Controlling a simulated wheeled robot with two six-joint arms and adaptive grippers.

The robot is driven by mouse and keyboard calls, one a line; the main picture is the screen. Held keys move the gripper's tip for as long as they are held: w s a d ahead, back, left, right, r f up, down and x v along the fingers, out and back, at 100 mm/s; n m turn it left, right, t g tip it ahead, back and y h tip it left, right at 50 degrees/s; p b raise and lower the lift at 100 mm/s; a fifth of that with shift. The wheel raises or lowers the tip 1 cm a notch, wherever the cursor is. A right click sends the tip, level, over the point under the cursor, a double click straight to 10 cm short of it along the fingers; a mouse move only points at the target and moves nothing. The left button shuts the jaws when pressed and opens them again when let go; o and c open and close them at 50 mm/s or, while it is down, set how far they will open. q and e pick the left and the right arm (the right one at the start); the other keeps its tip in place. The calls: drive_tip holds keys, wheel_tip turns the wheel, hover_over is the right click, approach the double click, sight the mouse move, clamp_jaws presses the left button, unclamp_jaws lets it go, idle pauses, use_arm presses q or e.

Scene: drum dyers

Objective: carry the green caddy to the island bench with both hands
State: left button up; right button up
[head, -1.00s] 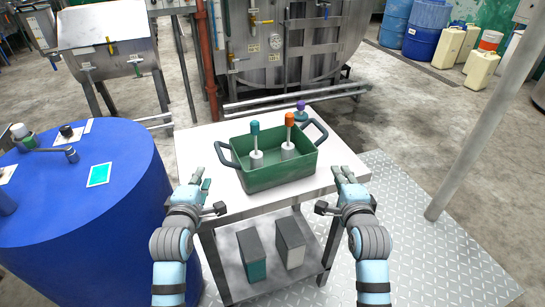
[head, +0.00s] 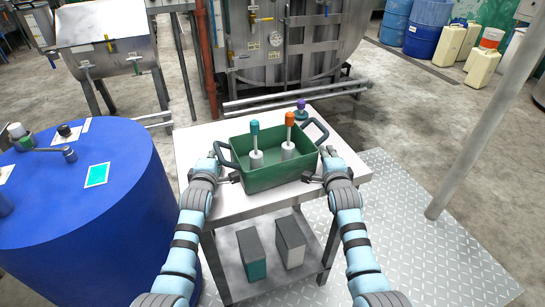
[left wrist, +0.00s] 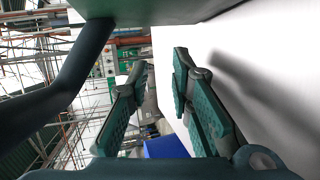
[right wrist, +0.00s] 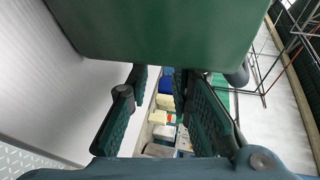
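The green caddy (head: 275,174) stands on a white-topped metal table (head: 195,146). It has dark handles on its left (head: 227,153) and right (head: 315,131) ends. A teal-topped (head: 255,140) and an orange-topped (head: 289,135) tool stand in it. My left gripper (head: 225,166) is beside its left end, with fingers apart and empty. In the left wrist view, the handle (left wrist: 75,85) is left of the open fingers. My right gripper (head: 318,164) is by its right end; in the right wrist view, the fingers are open below the caddy wall (right wrist: 160,30). I cannot pick out an island bench.
A purple-topped item (head: 300,109) stands behind the caddy on the table. Two boxes (head: 252,254) (head: 290,243) sit on the lower shelf. A big blue drum (head: 90,220) is close on the left. A grey post (head: 480,125) and tread-plate floor (head: 420,235) lie right.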

sight(217, 143)
use_arm(q)
drive_tip(key=shift+w+d+f, duration=0.1)
drive_tip(key=shift+d, duration=0.35)
use_arm(e)
drive_tip(key=shift+w+a+f, duration=0.1)
drive_tip(key=shift+a+f, duration=0.05)
drive_tip(key=shift+a, duration=0.4)
